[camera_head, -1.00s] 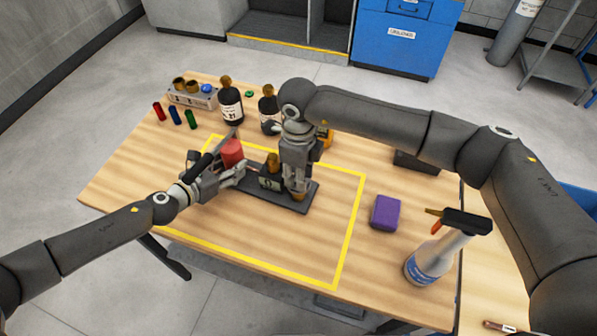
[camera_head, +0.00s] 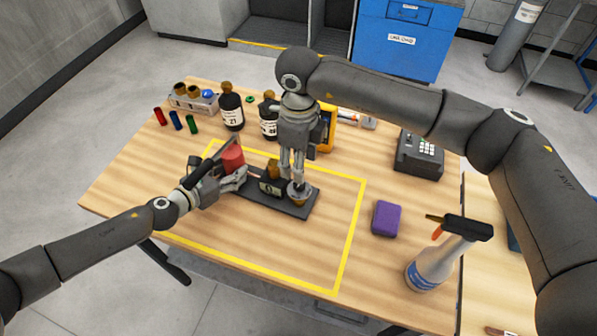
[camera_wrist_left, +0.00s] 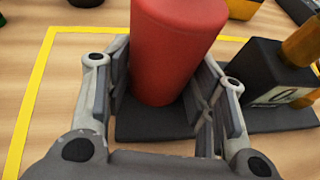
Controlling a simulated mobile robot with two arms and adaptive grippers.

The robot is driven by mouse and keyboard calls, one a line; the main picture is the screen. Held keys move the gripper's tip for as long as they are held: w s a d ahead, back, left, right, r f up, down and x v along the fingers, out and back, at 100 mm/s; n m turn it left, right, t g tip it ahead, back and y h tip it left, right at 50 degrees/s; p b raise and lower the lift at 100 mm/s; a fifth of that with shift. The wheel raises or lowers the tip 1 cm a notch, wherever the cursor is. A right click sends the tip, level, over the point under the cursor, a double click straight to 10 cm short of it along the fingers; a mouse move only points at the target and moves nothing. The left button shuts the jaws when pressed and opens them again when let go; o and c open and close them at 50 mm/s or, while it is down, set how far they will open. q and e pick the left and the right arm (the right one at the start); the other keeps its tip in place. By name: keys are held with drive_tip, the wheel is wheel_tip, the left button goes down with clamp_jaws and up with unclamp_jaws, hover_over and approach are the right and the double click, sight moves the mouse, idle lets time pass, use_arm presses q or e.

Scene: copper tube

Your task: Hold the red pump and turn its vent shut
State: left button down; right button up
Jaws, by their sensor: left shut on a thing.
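The red pump (camera_head: 232,158), a red cylinder, stands on the left part of a dark base plate (camera_head: 290,208) inside the yellow outline. My left gripper (camera_head: 238,178) is shut on the red pump; the left wrist view shows the red cylinder (camera_wrist_left: 172,50) between its two fingers. A small brass and grey round piece (camera_head: 299,198) at the plate's right end looks like the vent. My right gripper (camera_head: 293,172) points down just above it. Whether its fingertips touch that piece is not clear.
A block with a gauge (camera_head: 270,187) and brass top sits mid-plate. Dark bottles (camera_head: 231,108) and a rack (camera_head: 192,102) stand behind. A purple block (camera_head: 386,218) and spray bottle (camera_head: 436,262) stand right. The table's front middle is clear.

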use_arm(q)
drive_tip(key=shift+r, duration=0.1)
use_arm(e)
wheel_tip(320, 180, up, 5)
drive_tip(key=shift+r, duration=0.1)
idle(0.3)
use_arm(q)
drive_tip(key=c, duration=0.5)
unclamp_jaws()
drive_tip(key=shift+c, duration=0.2)
drive_tip(key=shift+s, duration=0.1)
